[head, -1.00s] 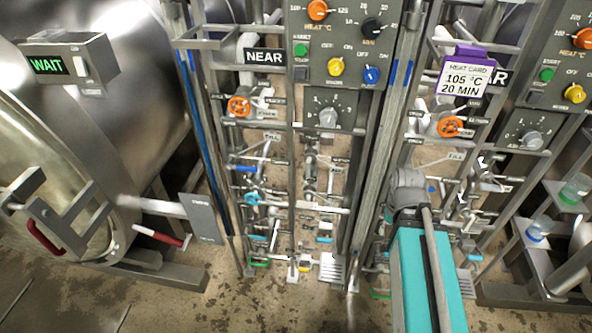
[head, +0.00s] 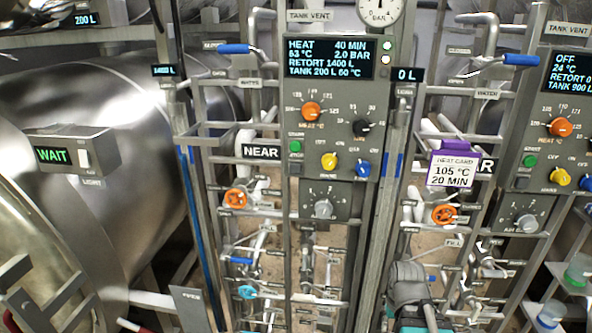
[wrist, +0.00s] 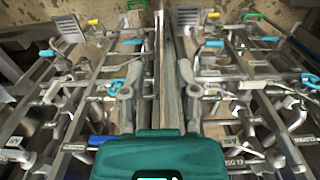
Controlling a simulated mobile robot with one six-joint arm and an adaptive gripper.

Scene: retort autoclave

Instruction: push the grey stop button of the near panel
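The near panel (head: 330,100) is a grey box in the middle of the head view, with the NEAR label (head: 262,152) at its left. Its grey stop button (head: 295,169) is a small dark square under the round green button (head: 295,146), at the panel's lower left. My gripper (wrist: 160,72) shows in the wrist view with its two grey fingers apart and nothing between them. It points down over pipes and floor. The stop button is not seen in the wrist view. In the head view, only part of my arm shows, low and right of the near panel.
Orange (head: 312,111), yellow (head: 329,161) and blue (head: 362,168) knobs crowd the near panel. A purple-topped heat card (head: 452,168) hangs to its right, before a second panel (head: 560,120). Pipes, valves and upright rails stand below. A WAIT box (head: 70,152) is at left.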

